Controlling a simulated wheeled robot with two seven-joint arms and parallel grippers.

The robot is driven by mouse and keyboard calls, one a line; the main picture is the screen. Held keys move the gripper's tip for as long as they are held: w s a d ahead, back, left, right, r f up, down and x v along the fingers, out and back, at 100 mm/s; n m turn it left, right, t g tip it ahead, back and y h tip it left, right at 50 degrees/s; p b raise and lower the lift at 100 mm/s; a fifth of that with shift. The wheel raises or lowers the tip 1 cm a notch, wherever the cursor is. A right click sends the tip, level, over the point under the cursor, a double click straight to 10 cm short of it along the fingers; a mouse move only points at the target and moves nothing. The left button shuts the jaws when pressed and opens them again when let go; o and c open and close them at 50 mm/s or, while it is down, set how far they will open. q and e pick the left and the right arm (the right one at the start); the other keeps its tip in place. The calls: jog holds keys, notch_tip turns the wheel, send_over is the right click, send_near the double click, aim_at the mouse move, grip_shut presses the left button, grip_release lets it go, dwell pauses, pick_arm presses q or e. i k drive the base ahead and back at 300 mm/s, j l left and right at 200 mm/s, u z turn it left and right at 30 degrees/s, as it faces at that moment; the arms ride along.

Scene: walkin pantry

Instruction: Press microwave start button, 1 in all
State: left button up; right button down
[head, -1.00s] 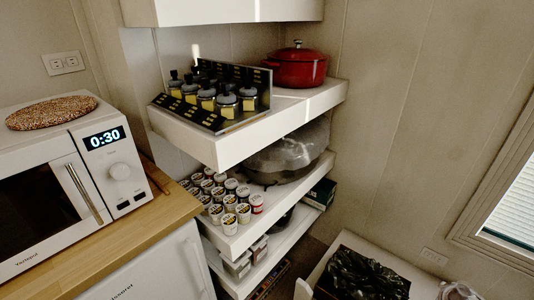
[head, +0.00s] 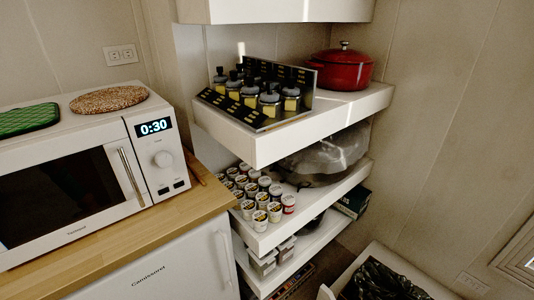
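A white microwave (head: 148,191) stands on the wooden counter at the left in the head view. Its door has a dark window (head: 62,196) and a vertical silver handle (head: 131,177), and it looks shut. The display (head: 154,127) reads 0:30. Below it are a round white knob (head: 162,159) and two small dark-marked buttons (head: 171,187) near the bottom of the panel. Which of them is the start button cannot be told at this size. Neither of my grippers is in view.
A cork trivet (head: 108,99) and a green cloth item (head: 28,119) lie on the microwave. The wooden counter (head: 140,239) has a bare strip in front. White shelves (head: 270,149) at the right hold jars, cups and a red pot (head: 341,70). A black-lined bin (head: 382,281) stands lower right.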

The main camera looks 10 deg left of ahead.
aim_at(178, 185)
jog(key=u, duration=1.5)
